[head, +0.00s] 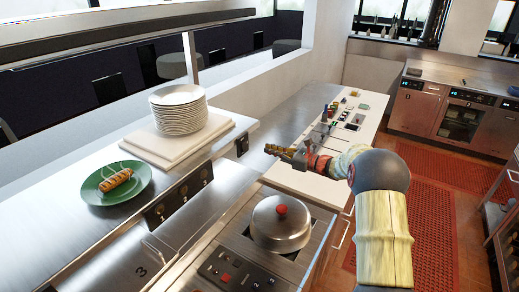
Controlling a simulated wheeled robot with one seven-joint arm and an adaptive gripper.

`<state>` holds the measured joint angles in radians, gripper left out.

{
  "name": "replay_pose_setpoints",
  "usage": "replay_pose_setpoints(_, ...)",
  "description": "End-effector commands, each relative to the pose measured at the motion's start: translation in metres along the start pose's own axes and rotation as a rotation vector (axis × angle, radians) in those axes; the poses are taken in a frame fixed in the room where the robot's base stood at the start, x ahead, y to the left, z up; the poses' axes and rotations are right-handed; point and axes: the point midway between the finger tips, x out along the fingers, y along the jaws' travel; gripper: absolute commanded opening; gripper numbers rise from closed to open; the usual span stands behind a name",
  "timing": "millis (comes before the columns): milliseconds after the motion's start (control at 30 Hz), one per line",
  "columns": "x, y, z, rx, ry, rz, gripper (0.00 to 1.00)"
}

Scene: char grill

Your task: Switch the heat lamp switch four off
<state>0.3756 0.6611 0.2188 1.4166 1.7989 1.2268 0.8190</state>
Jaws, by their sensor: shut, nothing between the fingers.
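A dark panel with several small switches (180,196) is set in the front edge of the steel pass shelf, below the green plate. A separate dark switch box (242,145) sits at the far right end of the same edge. I cannot read which one is switch four, nor its position. A long dark heat lamp bar (125,36) hangs above the shelf. My gripper (272,150) is shut and empty, over the white counter to the right of the separate switch box and apart from it. My arm reaches in from the lower right.
A green plate with food (98,190) and a white plate stack (178,110) on a board stand on the shelf (60,225). A lidded pan with a red knob (280,222) is below my gripper. Small bottles and containers (335,110) line the far counter. Red floor mats (440,220) lie right.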

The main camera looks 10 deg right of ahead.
Motion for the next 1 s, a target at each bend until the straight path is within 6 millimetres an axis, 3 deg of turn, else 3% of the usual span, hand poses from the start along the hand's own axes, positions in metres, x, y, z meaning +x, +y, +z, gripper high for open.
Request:
replay_pose_setpoints(100, -0.020, -0.001, 0.002, -0.003, -0.001, -0.002, 0.00)
replay_pose_setpoints(300, -0.036, -0.001, 0.002, -0.002, -0.002, -0.001, 0.00)
replay_pose_setpoints(900, -0.038, -0.001, 0.001, -0.038, 0.001, -0.003, 0.00)
replay_pose_setpoints(967, -0.038, 0.000, -0.007, -0.097, 0.029, 0.002, 0.00)
replay_pose_setpoints(1000, -0.039, 0.007, -0.021, -0.141, 0.069, 0.024, 0.00)
